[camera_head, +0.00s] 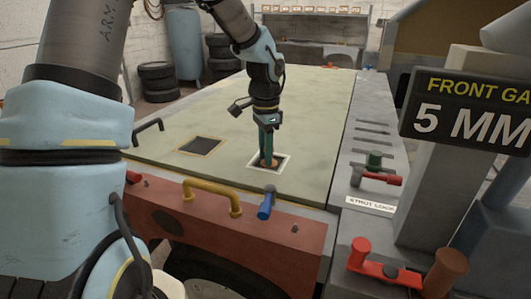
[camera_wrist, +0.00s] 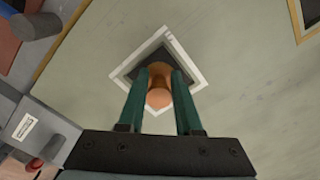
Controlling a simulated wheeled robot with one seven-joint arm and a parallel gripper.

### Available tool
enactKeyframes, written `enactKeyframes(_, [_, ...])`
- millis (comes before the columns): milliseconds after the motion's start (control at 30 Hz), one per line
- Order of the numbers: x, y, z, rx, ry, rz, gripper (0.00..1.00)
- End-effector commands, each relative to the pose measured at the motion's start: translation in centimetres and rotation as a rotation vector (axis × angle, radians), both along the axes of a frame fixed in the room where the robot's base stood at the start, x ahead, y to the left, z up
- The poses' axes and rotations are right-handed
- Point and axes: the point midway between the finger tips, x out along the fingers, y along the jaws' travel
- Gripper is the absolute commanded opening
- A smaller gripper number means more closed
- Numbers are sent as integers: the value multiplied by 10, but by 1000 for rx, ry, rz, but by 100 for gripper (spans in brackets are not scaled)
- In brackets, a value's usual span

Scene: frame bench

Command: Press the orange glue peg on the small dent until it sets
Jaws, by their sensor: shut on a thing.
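The orange glue peg (camera_wrist: 159,97) is between the green fingers of my gripper (camera_wrist: 160,76), which is shut on it. The peg stands over a dark patch framed by a white square outline (camera_wrist: 194,84) on the pale green panel. In the head view my gripper (camera_head: 267,160) points down, and the peg's orange base (camera_head: 268,163) shows at the fingertips inside the white square (camera_head: 284,159). The peg appears to be at the panel surface, but whether it presses firmly cannot be told. The dent itself is hidden under the peg and fingers.
A second dark square with a yellow outline (camera_head: 201,146) lies left on the panel. A yellow handle (camera_head: 212,195) and a blue lever (camera_head: 266,205) stand at the front edge. A red-handled clamp (camera_head: 376,175) and a "5 MM" sign (camera_head: 468,110) are at right.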

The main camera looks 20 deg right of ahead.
Motion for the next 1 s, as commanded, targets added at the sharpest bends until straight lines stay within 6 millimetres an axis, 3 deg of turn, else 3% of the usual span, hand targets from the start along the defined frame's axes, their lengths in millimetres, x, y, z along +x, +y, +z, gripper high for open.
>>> enactKeyframes(233, [0,0,0,0,0,0,0])
enactKeyframes(267, [0,0,0,0,0,0,35])
enactKeyframes(567, [0,0,0,0,0,0,68])
enactKeyframes(867, [0,0,2,0,-1,0,68])
enactKeyframes(1000, [1,0,17,-3,-4,1,68])
